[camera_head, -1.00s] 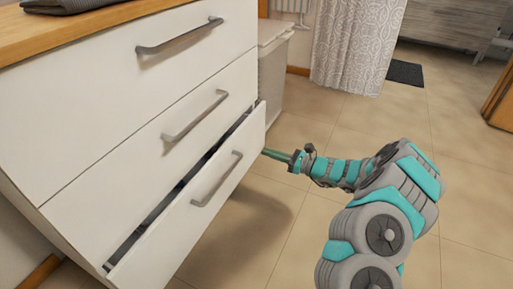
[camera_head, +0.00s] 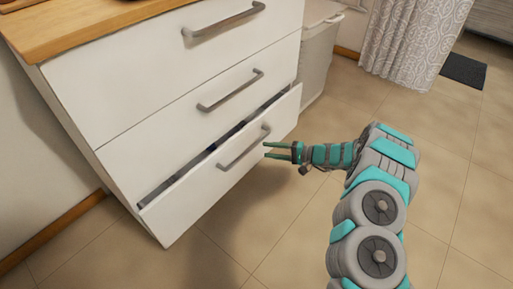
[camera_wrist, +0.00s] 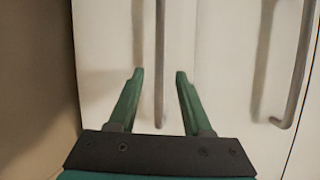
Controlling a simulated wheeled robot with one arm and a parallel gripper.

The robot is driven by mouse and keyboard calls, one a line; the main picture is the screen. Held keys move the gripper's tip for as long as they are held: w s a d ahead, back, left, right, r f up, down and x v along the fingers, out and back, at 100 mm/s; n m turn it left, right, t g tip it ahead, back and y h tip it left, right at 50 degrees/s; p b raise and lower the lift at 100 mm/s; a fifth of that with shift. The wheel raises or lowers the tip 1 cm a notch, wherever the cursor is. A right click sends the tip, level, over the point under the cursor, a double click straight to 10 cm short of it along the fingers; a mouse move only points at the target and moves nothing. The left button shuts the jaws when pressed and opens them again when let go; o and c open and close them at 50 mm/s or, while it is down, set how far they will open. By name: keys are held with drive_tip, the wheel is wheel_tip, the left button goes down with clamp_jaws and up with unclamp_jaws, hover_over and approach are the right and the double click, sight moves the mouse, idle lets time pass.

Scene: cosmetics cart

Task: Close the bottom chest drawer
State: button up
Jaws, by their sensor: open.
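The white chest has several drawers with grey bar handles. Its bottom drawer (camera_head: 200,189) is slightly open, with a narrow dark gap along its top edge. The bottom drawer's handle (camera_head: 244,148) is on its front. My gripper (camera_head: 266,150) is open and empty, its two green fingers pointing at the drawer front close to the right end of that handle. In the wrist view my gripper (camera_wrist: 160,75) faces white drawer fronts, with a grey bar handle (camera_wrist: 160,60) between the fingertips in the picture. I cannot tell whether the fingers touch the drawer.
The middle drawer (camera_head: 190,110) and top drawer (camera_head: 150,65) look shut under a wooden top (camera_head: 90,28). A pale bin (camera_head: 317,55) stands behind the chest. A patterned curtain (camera_head: 410,40) and a dark mat (camera_head: 463,70) are farther back. The tiled floor (camera_head: 300,230) in front is clear.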

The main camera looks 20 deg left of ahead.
sight(249, 148)
drive_tip(key=shift+n, duration=0.5)
drive_tip(key=a, duration=0.2)
drive_tip(key=a+f, duration=0.1)
drive_tip(key=a, duration=0.5)
drive_tip(key=shift+s+a+f, duration=0.1)
drive_tip(key=shift+s+f, duration=0.2)
drive_tip(key=shift+c, duration=0.2)
clamp_jaws()
drive_tip(key=shift+f, duration=0.1)
idle(0.4)
